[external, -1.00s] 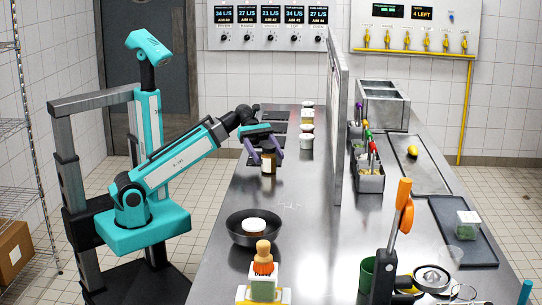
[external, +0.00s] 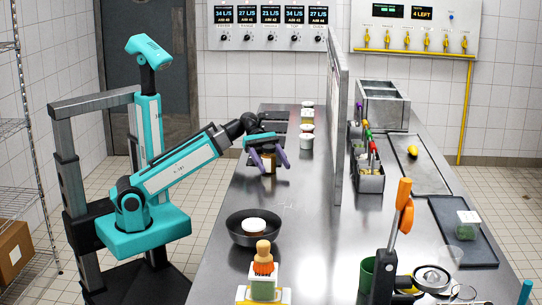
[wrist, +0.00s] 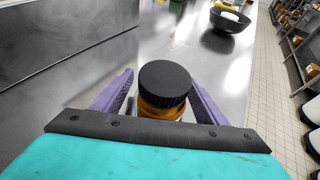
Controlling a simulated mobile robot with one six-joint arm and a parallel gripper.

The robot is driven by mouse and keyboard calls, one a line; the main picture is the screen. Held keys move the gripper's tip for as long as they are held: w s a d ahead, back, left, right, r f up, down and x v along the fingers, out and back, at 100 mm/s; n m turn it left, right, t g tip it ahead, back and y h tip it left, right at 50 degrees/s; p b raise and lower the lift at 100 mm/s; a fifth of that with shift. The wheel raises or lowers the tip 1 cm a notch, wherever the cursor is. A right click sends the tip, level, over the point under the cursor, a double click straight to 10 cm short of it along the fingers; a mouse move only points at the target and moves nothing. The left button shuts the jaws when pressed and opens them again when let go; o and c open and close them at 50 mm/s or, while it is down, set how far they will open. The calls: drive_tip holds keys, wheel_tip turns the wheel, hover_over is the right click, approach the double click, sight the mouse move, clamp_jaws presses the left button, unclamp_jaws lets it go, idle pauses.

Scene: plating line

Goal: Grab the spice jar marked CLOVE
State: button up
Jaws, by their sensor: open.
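A spice jar (wrist: 164,88) with a black lid and amber body stands on the steel counter, and the wrist view looks down on its lid. It also shows in the external view (external: 268,162), partly hidden by my gripper. No marking on it is readable in these frames. My gripper (external: 268,168) is open, with its purple fingers on either side of the jar. In the wrist view the fingers (wrist: 160,90) stand apart, with the jar between them near the palm. I cannot tell whether either finger touches it.
A dark bowl (external: 241,238) with a white item inside stands nearer on the counter, beside a brush (external: 263,257). White containers (external: 306,140) stand behind the jar. An upright metal divider (external: 337,125) runs along the counter to the right. Counter between jar and bowl is clear.

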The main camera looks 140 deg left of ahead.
drive_tip(key=c, duration=1.3)
drive_tip(key=shift+r, duration=0.15)
